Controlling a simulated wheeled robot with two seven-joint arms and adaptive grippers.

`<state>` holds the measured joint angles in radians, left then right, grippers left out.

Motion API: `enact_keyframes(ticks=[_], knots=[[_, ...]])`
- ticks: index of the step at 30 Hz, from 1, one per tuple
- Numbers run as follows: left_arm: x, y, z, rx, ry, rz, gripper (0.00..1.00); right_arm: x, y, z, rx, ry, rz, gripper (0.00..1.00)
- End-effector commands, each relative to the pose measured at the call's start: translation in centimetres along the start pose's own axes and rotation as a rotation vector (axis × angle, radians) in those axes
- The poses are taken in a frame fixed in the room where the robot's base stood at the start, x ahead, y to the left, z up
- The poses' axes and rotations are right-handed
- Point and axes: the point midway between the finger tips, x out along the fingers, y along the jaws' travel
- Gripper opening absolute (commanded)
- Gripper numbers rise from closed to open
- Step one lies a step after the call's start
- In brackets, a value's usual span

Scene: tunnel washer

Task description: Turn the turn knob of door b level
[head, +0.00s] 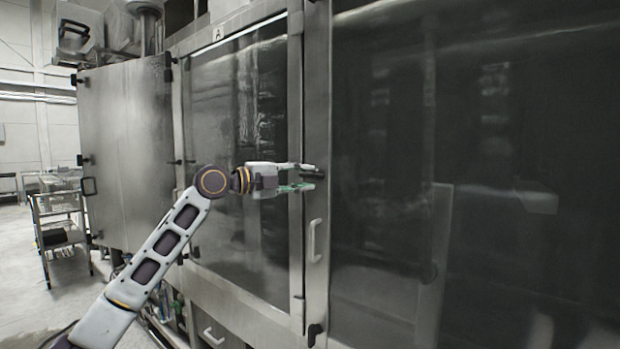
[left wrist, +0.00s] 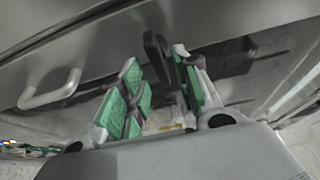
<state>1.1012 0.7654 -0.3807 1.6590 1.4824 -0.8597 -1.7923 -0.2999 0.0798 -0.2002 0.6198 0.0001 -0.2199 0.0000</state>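A black turn knob (head: 313,174) sits on the metal post between two large glazed doors. It also shows as a dark bar in the left wrist view (left wrist: 155,55). My left gripper (head: 305,177) reaches it from the left, its green-padded fingers (left wrist: 156,75) apart with the knob between their tips. A gap shows on the knob's left side in the wrist view; whether the other finger touches it I cannot tell. The knob's exact angle is partly hidden by the fingers. The right-hand door (head: 480,190) is shut. My right gripper is not in view.
A pale pull handle (head: 315,240) stands just below the knob, close to the gripper. The glazed door to the left (head: 240,100) has an "A" label above it. A metal panel door (head: 130,150) stands further left, with a cart (head: 60,220) beyond it.

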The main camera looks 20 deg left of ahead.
Motion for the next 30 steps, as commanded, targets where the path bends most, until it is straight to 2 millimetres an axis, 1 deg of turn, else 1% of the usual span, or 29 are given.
enact_keyframes(ticks=[3, 15, 21, 30], knots=[[-1.7, 0.1, 0.0, 0.001, -0.001, 0.001, 0.32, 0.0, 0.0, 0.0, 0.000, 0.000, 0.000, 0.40], [-6.4, 0.1, 0.1, 0.000, -0.001, 0.001, 0.32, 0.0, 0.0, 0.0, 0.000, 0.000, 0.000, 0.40], [-7.7, 0.1, 0.0, 0.000, 0.001, 0.002, 0.32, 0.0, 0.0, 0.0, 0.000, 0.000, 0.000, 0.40], [-8.1, 0.1, 0.0, 0.000, 0.000, 0.001, 0.32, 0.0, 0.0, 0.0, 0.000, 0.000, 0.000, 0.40]])
